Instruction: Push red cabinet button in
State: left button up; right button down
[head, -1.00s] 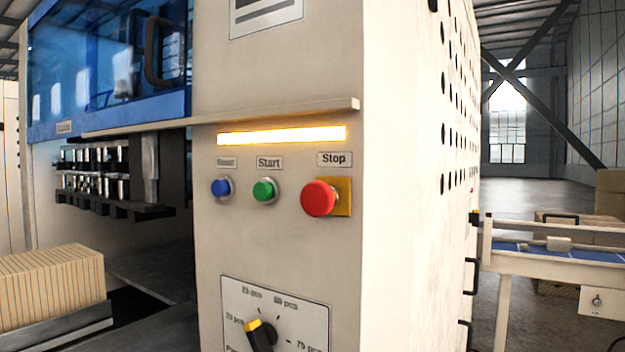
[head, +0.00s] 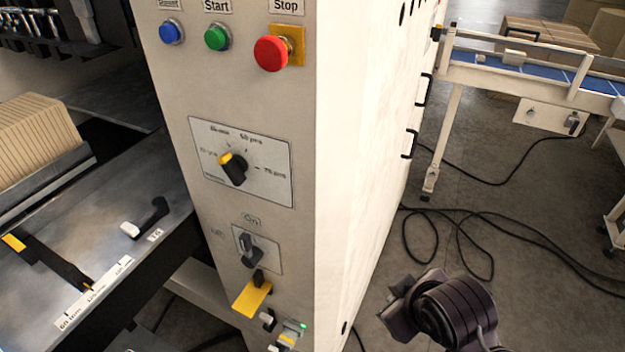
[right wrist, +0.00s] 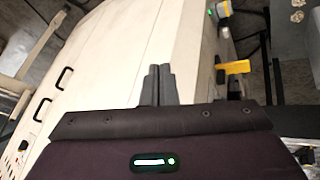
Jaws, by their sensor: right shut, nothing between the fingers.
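The red Stop button (head: 271,53) is a round mushroom head on a yellow square plate, high on the cream cabinet's (head: 330,140) front panel. It stands out from the plate. My right arm shows at the lower right of the head view, clear of the cabinet and well below the button; its fingertips are not clear there. In the right wrist view my right gripper (right wrist: 158,85) is shut and empty, with its two dark fingers together in front of the cabinet. The red button does not show in that view. My left gripper is not in view.
Blue (head: 171,32) and green (head: 217,37) buttons sit left of the red one. Below are a dial (head: 233,168), an On switch (head: 250,248) and a yellow handle (head: 252,298). A conveyor (head: 530,68) stands right; black cables (head: 470,215) cross the floor.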

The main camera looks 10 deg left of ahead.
jog(key=w+a+r+n+t+y, duration=0.1)
jog(key=w+a+r+n+t, duration=0.15)
jog(key=a+r+n, duration=0.7)
jog(key=w+a+r+n+t+y, duration=0.1)
jog(key=a+r+n+t, duration=0.45)
jog(key=r, duration=0.75)
jog(key=s+a+r+n+t+y, duration=0.2)
jog(key=s+a+r+n, duration=0.2)
jog(key=r+n, duration=0.3)
jog(key=s+a+r+n+t+y, duration=0.2)
jog(key=r+n, duration=0.5)
jog(key=n, duration=0.8)
jog(key=s+a+t, duration=0.1)
jog(key=s+a, duration=0.1)
jog(key=a, duration=0.1)
jog(key=shift+s+y, duration=0.3)
jog(key=shift+y, duration=0.1)
jog(key=shift+w, duration=0.1)
